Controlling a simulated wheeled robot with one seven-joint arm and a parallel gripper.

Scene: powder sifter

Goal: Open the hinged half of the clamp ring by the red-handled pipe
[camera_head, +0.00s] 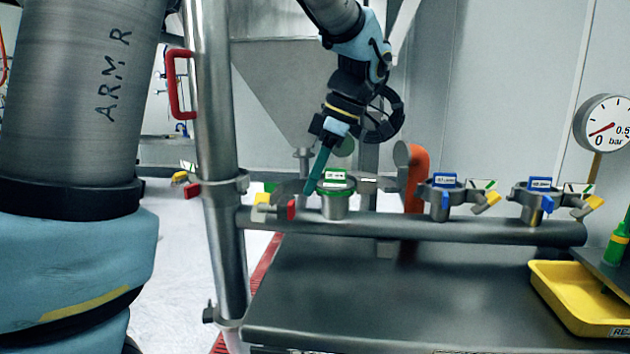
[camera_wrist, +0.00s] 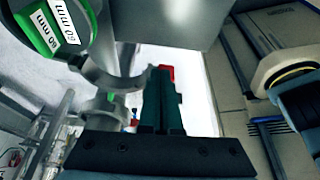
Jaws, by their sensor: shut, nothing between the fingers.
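The grey clamp ring's hinged half (camera_head: 288,190) is on the left of the green-banded port (camera_head: 336,203), nearest the red-handled pipe (camera_head: 208,110). It appears swung out from the port, with a red tab (camera_head: 292,209) at its end. The wrist view shows its curved inner edge (camera_wrist: 112,78) with a gap to the port's green-labelled cap (camera_wrist: 45,28). My gripper (camera_head: 308,191) points down with its teal fingers together and empty, between the port and the hinged half. In the wrist view the fingertips (camera_wrist: 160,70) are beside the red tab; contact is unclear.
Two more clamped ports, with blue labels (camera_head: 441,181) (camera_head: 540,185), stand to the right along the horizontal pipe (camera_head: 400,227). A yellow tray (camera_head: 565,295) and a pressure gauge (camera_head: 603,124) are at right. The dark table (camera_head: 400,305) is mostly clear.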

